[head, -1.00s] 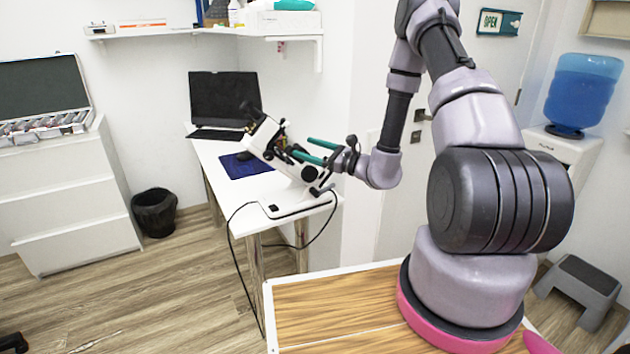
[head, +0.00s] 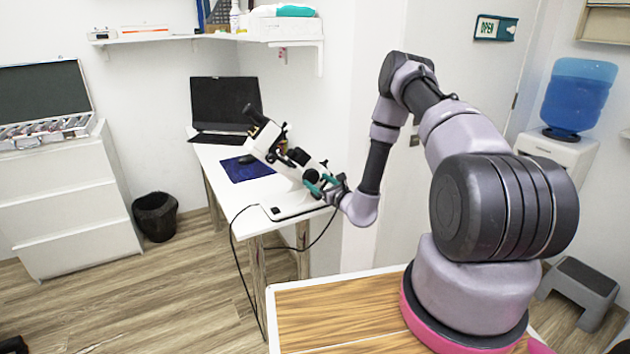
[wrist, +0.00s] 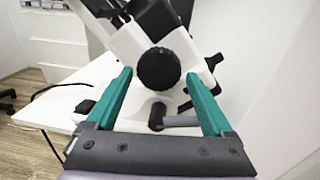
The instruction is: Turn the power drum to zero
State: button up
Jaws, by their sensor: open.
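The white lensmeter (head: 287,166) stands tilted on its base on the desk, with its dark eyepiece at the upper left. Its round black drum (wrist: 159,69) faces the wrist camera on the lensmeter's side; in the head view the fingers partly cover it. My gripper (wrist: 158,75) is open and empty. Its two teal fingers point at the drum, with a fingertip on either side of it in the wrist view and gaps showing. I cannot tell whether the tips reach past its front face. In the head view my gripper (head: 318,184) is at the lensmeter's right side.
A black lever with a grey grip (wrist: 180,121) lies below the drum, between the fingers. The white desk (head: 216,168) also holds a laptop (head: 226,105) and a blue mat (head: 243,170). A cable hangs off the desk's front. A wall stands close at the right.

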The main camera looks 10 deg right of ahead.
jog(key=shift+x, duration=1.05)
jog(key=c, duration=1.1)
jog(key=shift+m, duration=0.4)
jog(key=m, duration=0.5)
jog(key=shift+f, duration=0.1)
jog(key=m+t, duration=0.1)
jog(key=m, duration=0.4)
jog(key=shift+m, duration=0.4)
